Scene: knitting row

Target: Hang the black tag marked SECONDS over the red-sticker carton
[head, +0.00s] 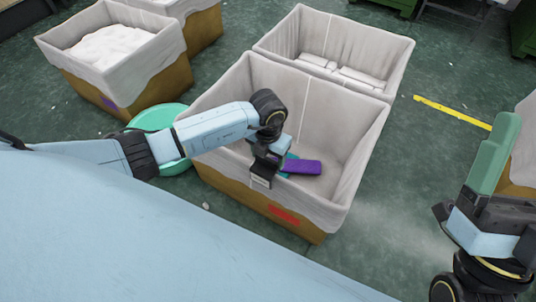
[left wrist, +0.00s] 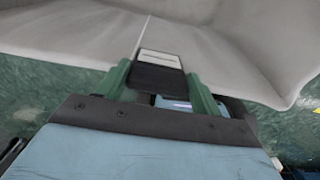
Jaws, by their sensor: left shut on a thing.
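The red-sticker carton is a brown carton (head: 230,190) with a pale liner folded over its rim, in the middle of the head view. Its red sticker (head: 283,214) shows on the near side. My left gripper (head: 264,171) is above the near rim, shut on the black tag (head: 261,182), which bears a white label. In the left wrist view the tag (left wrist: 158,78) sits between the green fingers (left wrist: 160,80). Its lettering is too small to read. I cannot tell whether the tag touches the rim. My right gripper (head: 495,150) is at the right edge, its finger gap hidden.
A purple item (head: 303,167) and a teal piece are inside the carton. Another lined carton (head: 395,58) stands right behind it. A filled carton (head: 160,85) is at upper left, beside a turquoise round object (head: 160,118). Floor with a yellow strip (head: 452,112) is open at right.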

